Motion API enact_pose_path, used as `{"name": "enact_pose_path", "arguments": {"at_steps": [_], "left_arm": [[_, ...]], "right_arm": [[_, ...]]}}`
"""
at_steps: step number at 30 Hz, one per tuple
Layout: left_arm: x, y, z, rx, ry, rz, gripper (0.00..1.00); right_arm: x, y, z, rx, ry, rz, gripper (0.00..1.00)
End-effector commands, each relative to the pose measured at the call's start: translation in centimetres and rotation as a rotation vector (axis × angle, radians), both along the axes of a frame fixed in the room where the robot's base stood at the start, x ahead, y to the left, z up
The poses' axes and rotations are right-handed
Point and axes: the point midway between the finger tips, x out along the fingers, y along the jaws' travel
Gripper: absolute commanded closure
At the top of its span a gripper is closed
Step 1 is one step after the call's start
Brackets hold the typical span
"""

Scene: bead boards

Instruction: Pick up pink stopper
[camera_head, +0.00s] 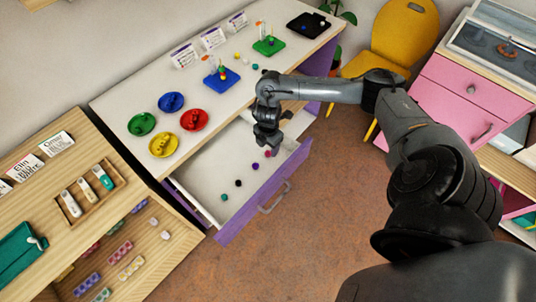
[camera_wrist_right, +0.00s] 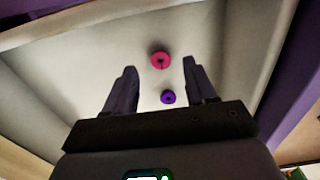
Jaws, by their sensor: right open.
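The pink stopper (camera_wrist_right: 160,60) is a small round piece with a hole in its middle, lying on the pale drawer floor. In the head view the pink stopper (camera_head: 268,154) is partly hidden just below my right gripper (camera_head: 267,144). A purple stopper (camera_wrist_right: 168,97) lies close to it. My right gripper (camera_wrist_right: 159,67) points down into the open drawer, open and empty. In the wrist view the pink stopper appears between the fingertips, apart from both; the exact height above it is hard to tell. My left gripper is not in view.
The purple-fronted drawer (camera_head: 262,205) is open, with walls around my gripper. Above are colored dishes (camera_head: 194,119), a blue board (camera_head: 221,78) and a green board (camera_head: 268,46).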

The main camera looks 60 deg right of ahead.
Motion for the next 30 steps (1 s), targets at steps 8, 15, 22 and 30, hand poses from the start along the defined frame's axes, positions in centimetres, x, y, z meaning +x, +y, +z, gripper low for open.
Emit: {"name": "enact_pose_path", "arguments": {"at_steps": [8,15,22,30], "left_arm": [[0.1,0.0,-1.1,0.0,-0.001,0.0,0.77],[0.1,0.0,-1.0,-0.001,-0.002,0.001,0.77],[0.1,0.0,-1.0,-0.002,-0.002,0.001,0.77],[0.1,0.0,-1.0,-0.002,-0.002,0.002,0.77]], "right_arm": [[-0.1,0.1,-3.1,0.0,0.001,0.001,0.44],[0.0,0.1,-3.1,0.0,0.0,0.002,0.47],[0.0,0.1,-3.1,0.0,0.0,0.001,0.83],[0.0,0.1,-3.1,0.0,0.0,0.001,1.0]]}}
